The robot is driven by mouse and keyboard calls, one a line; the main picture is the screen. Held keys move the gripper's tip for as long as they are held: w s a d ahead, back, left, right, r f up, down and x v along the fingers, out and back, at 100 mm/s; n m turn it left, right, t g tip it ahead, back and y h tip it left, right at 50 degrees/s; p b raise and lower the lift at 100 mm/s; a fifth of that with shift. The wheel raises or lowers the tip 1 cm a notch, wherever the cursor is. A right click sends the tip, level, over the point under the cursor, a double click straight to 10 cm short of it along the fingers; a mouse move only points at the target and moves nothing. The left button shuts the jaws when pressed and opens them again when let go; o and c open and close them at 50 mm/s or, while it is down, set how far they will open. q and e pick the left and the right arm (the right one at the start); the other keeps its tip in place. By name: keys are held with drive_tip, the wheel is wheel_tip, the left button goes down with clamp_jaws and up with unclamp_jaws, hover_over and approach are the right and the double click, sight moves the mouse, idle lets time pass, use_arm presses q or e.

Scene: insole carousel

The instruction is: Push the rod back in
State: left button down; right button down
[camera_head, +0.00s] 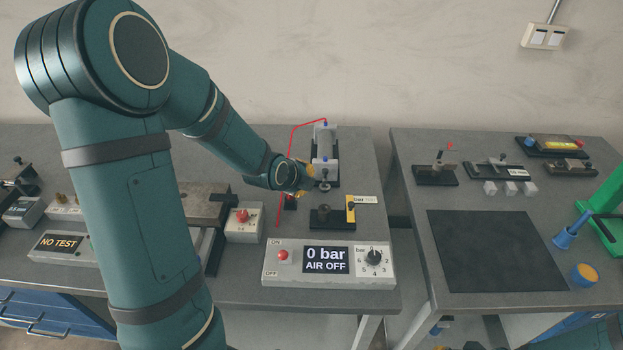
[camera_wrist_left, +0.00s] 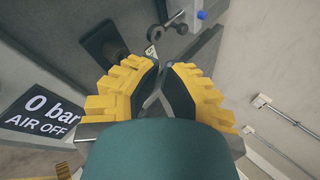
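The air cylinder (camera_head: 324,147) is a grey body on a dark base at the back of the left table. Its metal rod (camera_head: 323,184) sticks out toward the front and ends in a round disc, which also shows in the wrist view (camera_wrist_left: 156,33). My left gripper (camera_head: 303,182), with yellow fingers, is just left of the rod end. In the left wrist view (camera_wrist_left: 161,68) its fingertips are close together with nothing seen between them, and the rod end lies beyond the tips. Contact cannot be told. My right gripper is out of view.
A control box (camera_head: 275,281) reads "0 bar, AIR OFF". A dark block (camera_head: 332,217) with a yellow upright stands in front of the rod. A red hose (camera_head: 291,140) runs left of the cylinder. A second table (camera_head: 398,144) stands right, across a gap.

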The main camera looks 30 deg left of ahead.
sight(326, 183)
use_arm(q)
drive_tip(key=w+d+r+m+g+y+b, duration=0.3)
drive_tip(key=w+d+m+g+b, duration=0.4)
drive_tip(key=d, duration=0.1)
drive_tip(key=b+x, duration=0.1)
drive_tip(key=x, duration=0.4)
drive_tip(key=b+x, duration=0.2)
drive_tip(key=x, duration=0.3)
drive_tip(key=shift+s+a+f, duration=0.15)
drive_tip(key=shift+a+f, duration=0.05)
drive_tip(key=shift+f, duration=0.1)
drive_tip(key=shift+w+a+r, duration=0.1)
drive_tip(key=shift+w+a, duration=0.25)
drive_tip(key=shift+a, duration=0.2)
drive_tip(key=shift+w+a+r, duration=0.1)
drive_tip(key=shift+w+a, duration=0.25)
drive_tip(key=shift+a, duration=0.15)
drive_tip(key=shift+w+a+b, duration=0.35)
drive_tip(key=shift+a, duration=0.25)
